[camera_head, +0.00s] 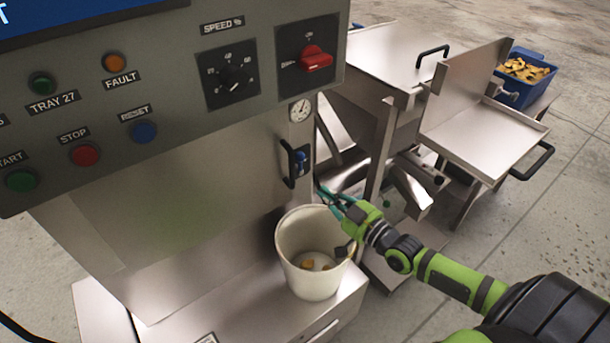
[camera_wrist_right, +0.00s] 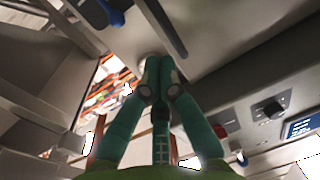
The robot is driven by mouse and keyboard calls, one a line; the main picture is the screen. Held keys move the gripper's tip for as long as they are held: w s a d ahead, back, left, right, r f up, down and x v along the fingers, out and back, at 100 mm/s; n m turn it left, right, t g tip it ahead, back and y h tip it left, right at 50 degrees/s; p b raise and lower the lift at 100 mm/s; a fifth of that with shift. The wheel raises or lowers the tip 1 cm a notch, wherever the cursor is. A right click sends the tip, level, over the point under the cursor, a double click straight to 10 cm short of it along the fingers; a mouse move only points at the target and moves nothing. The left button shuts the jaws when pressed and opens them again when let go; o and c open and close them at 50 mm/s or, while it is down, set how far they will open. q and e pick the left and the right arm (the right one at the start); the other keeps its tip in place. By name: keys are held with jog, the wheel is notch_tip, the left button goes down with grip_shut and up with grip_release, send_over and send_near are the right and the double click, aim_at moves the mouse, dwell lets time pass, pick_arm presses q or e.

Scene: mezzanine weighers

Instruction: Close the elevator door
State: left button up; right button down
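A steel panel (camera_head: 190,200) on the machine front, below the control box, looks like the elevator door. A black upright handle (camera_head: 287,168) is at its right edge, with a blue latch (camera_head: 300,158) beside it. The panel looks nearly flush; I cannot tell whether it is fully closed. My right gripper (camera_head: 325,197) is right of and below the handle, apart from the panel in the head view. In the right wrist view its teal fingertips (camera_wrist_right: 158,65) meet with nothing seen between them, just below the handle (camera_wrist_right: 162,25). The blue latch (camera_wrist_right: 113,14) also shows there. My left gripper is not in view.
A white bucket (camera_head: 312,275) with a few orange bits stands on a steel ledge (camera_head: 255,325) just below my right gripper. A control box (camera_head: 180,95) overhangs the panel. Steel hoppers and trays (camera_head: 485,135) stand at the right, with a blue crate (camera_head: 520,95) behind.

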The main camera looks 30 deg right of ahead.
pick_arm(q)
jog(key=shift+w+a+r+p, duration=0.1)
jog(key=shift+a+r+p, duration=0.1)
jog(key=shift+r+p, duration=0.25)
pick_arm(e)
jog(key=x, duration=0.8)
